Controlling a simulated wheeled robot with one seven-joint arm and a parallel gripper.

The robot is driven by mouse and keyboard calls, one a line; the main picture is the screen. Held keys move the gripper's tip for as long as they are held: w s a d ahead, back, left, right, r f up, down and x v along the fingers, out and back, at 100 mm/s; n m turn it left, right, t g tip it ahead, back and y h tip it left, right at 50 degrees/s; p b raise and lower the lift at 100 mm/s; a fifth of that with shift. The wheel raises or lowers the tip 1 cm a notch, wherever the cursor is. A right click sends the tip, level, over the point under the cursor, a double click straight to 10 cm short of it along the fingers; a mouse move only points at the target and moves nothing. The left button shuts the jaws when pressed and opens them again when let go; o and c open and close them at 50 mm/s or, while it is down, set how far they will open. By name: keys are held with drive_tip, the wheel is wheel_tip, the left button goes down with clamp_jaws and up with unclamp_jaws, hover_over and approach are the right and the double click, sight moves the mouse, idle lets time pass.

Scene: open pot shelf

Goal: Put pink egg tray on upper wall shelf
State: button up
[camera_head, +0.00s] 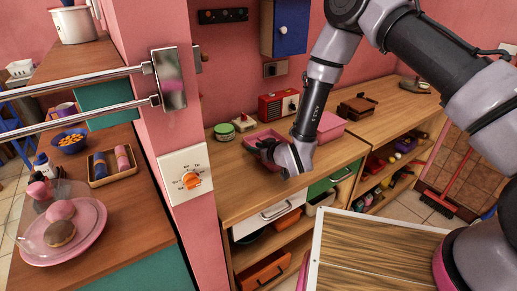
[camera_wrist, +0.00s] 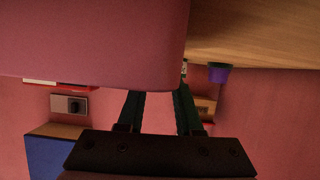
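A pink tray (camera_head: 262,137), which looks like the egg tray, lies on the wooden counter at the back wall. My gripper (camera_head: 266,149) is low over the counter, at the tray's near side, and partly hides it. In the wrist view a large smooth pink surface (camera_wrist: 90,40) fills the upper left and covers the finger ends. My gripper's two dark fingers (camera_wrist: 158,100) stand apart there, with wall showing between them. I cannot tell whether they touch the pink thing. No upper wall shelf can be clearly made out.
A wall cupboard with a blue door (camera_head: 291,27) hangs above the counter. A red radio (camera_head: 278,105), a pink box (camera_head: 331,126) and a green round tin (camera_head: 224,131) stand near the tray. A pink pillar (camera_head: 163,100) with metal rails rises at left.

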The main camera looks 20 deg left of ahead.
drive_tip(key=v, duration=1.2)
drive_tip(key=shift+r, duration=0.1)
drive_tip(key=w+d+r+m+t+h, duration=0.1)
drive_tip(key=w+d+r+m+h, duration=0.25)
drive_tip(key=w+d+r, duration=0.7)
drive_tip(key=w+d+r+m+h, duration=0.25)
drive_tip(key=d+r, duration=0.55)
drive_tip(key=r, duration=0.4)
drive_tip(key=s+d+r+m+g+h, duration=0.1)
drive_tip(key=s+d+r+m, duration=0.5)
drive_tip(key=s+d+r, duration=0.8)
drive_tip(key=d+h, duration=0.1)
drive_tip(key=d, duration=0.2)
drive_tip(key=shift+s+d+r+g, duration=0.2)
drive_tip(key=shift+d+r+g, duration=0.05)
drive_tip(key=shift+d+g, duration=0.15)
drive_tip(key=shift+o, duration=0.5)
drive_tip(key=s+d+r+m, duration=0.2)
drive_tip(key=s, duration=0.6)
drive_tip(key=shift+s+d+g, duration=0.2)
drive_tip(key=shift+d+g, duration=0.05)
drive_tip(key=shift+g, duration=0.15)
